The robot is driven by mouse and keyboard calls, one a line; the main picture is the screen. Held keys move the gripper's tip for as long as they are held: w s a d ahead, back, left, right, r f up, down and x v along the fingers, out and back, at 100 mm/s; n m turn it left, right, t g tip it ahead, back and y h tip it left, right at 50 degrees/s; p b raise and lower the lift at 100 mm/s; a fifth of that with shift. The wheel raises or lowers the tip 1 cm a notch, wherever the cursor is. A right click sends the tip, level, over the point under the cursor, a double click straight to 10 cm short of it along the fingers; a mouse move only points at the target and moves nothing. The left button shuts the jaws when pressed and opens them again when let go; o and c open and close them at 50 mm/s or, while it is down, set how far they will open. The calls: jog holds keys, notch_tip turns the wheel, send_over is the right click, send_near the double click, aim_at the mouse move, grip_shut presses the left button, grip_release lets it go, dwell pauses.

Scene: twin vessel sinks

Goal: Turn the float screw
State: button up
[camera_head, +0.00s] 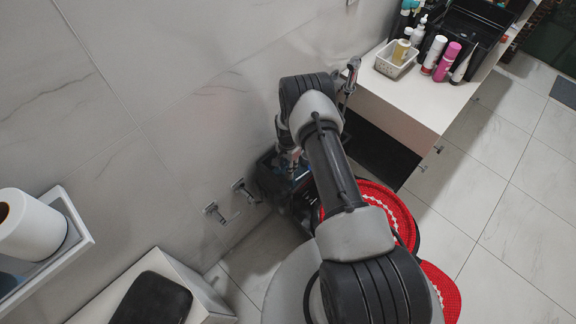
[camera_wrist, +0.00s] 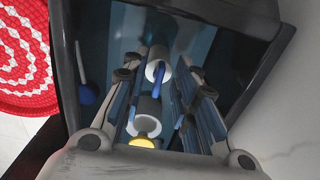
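A dark, open-topped tank (camera_head: 273,183) stands against the wall below my arm; its rim (camera_wrist: 66,75) also shows in the wrist view. Inside are grey cylinders with white ends (camera_wrist: 159,70), a blue rod (camera_wrist: 184,128) and a yellow part (camera_wrist: 143,142). I cannot tell which of these is the float screw. My gripper (camera_wrist: 172,80) reaches down into the tank, its fingers apart on either side of the cylinders and rod. No clear grip shows. In the head view the arm hides most of the gripper and tank interior.
Wall valves (camera_head: 240,190) sit left of the tank. A red and white mat (camera_head: 398,215) lies to its right. A white counter (camera_head: 400,95) with bottles and a basket (camera_head: 396,62) stands at upper right. The tiled floor (camera_head: 500,175) is mostly clear.

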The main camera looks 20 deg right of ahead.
jog(key=shift+c, duration=0.4)
grip_shut()
jog(key=m+b, duration=0.2)
jog(key=shift+w+f+b, duration=0.1)
jog(key=shift+f+b, duration=0.1)
jog(key=shift+b, duration=0.15)
jog(key=shift+r+m+b, duration=0.2)
jog(key=shift+m+b, duration=0.5)
jog(key=shift+m, duration=0.9)
jog(key=shift+o, duration=0.4)
grip_release()
